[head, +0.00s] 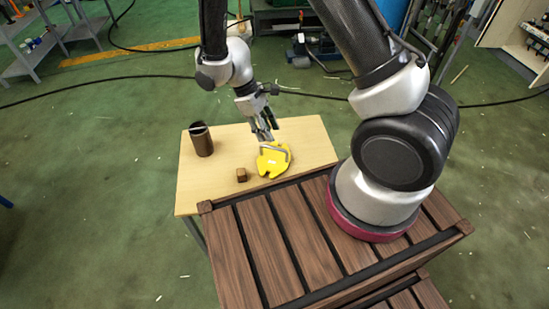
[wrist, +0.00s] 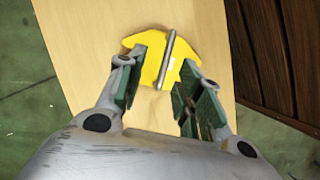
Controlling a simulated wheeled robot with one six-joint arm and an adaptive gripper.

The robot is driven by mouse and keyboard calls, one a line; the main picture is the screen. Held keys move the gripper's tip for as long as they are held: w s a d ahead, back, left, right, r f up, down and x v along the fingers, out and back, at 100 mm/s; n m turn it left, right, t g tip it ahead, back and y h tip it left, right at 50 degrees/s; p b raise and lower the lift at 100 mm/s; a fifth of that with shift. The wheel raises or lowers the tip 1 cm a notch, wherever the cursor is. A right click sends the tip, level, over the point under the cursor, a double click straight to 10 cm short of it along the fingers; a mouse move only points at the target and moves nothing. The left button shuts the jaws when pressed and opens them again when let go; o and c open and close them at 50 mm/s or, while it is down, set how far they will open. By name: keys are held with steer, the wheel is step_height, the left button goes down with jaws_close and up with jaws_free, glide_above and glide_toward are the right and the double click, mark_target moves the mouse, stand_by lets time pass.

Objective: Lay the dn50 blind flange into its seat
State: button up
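A flat yellow piece (head: 271,165) with an irregular outline lies on the pale wooden table. A thin grey metal bar or edge (wrist: 167,58) runs across it in the wrist view; in the head view it looks like a bent grey strip (head: 287,152). I cannot tell which of these is the flange or its seat. My gripper (head: 264,137) points down just above and behind the yellow piece. In the wrist view my gripper (wrist: 161,88) is open, its green-padded fingers apart with the yellow piece and bar showing between and beyond them. No contact is clear.
A dark brown cylinder (head: 203,143) stands at the table's left, and a small brown block (head: 241,175) lies left of the yellow piece. The pale table (head: 222,160) is otherwise mostly clear. A dark slatted wooden surface (head: 280,240) adjoins its near edge.

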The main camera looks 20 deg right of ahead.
mark_target(274, 149)
steer(key=x, duration=0.7)
steer(key=shift+s+a+f, duration=0.2)
steer(key=shift+s+f, duration=0.15)
steer(key=shift+f, duration=0.05)
steer(key=shift+c, duration=0.2)
jaws_close()
